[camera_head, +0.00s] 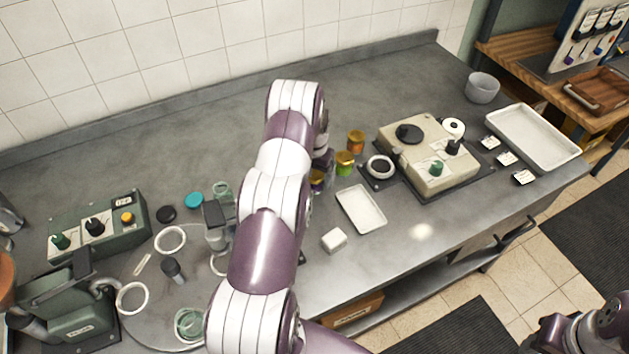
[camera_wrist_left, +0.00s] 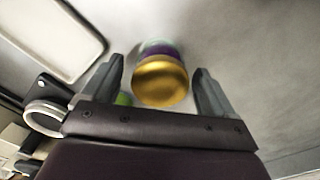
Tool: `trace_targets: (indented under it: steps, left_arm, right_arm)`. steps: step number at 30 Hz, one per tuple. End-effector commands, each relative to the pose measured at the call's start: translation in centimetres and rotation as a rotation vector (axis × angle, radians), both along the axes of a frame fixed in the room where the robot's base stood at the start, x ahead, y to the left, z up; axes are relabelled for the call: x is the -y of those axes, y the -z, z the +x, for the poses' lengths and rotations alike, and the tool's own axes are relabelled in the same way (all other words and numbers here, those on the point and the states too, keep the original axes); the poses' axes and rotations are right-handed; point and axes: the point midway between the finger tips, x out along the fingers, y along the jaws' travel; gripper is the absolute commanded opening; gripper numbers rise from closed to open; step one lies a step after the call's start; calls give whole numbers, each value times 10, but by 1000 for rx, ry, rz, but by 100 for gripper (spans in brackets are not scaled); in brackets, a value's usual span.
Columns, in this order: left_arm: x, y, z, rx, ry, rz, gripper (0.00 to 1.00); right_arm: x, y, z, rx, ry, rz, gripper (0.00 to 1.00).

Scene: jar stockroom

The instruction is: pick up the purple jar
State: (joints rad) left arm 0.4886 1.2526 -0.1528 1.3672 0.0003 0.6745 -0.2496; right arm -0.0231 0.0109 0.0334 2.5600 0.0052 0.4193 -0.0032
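The purple jar (camera_wrist_left: 160,48) has a gold lid (camera_wrist_left: 160,80). In the left wrist view it lies between the fingers of my left gripper (camera_wrist_left: 160,92), with a gap on both sides. The gripper is open and not shut on it. In the head view a small part of the purple jar (camera_head: 317,178) shows beside my left arm, which hides the rest. The left gripper (camera_head: 326,163) is mostly hidden there too. Of my right arm, only a part shows at the bottom right; its fingers do not show.
A green jar (camera_head: 345,163) and an orange jar (camera_head: 356,141) stand close to the right of the purple jar. The counter behind is clear.

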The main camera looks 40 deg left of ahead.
Motion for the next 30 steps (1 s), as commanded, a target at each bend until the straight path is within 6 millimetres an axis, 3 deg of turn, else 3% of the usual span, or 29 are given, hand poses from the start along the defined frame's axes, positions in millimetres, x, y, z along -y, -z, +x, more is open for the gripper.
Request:
trace_targets:
  steps: [1, 5, 6, 17, 23, 30]
  left_arm:
    - [0, 0, 0, 0, 0, 0, 70]
    - [0, 0, 0, 0, 0, 0, 27]
    - [0, 0, 0, 0, 0, 0, 21]
    - [0, -7, 1, 3, 0, 2, 21]
    - [-1, -35, 1, 5, 0, 2, 21]
    - [34, -66, 37, 4, 5, 2, 21]
  right_arm:
    - [0, 0, 0, 0, 0, 0, 43]
    - [0, 0, 0, 0, 0, 0, 43]
    - [0, 0, 0, 0, 0, 0, 43]
    - [0, 4, 0, 0, 0, 0, 43]
    - [0, 19, 0, 0, 0, 0, 43]
    - [0, 38, 0, 0, 0, 0, 43]
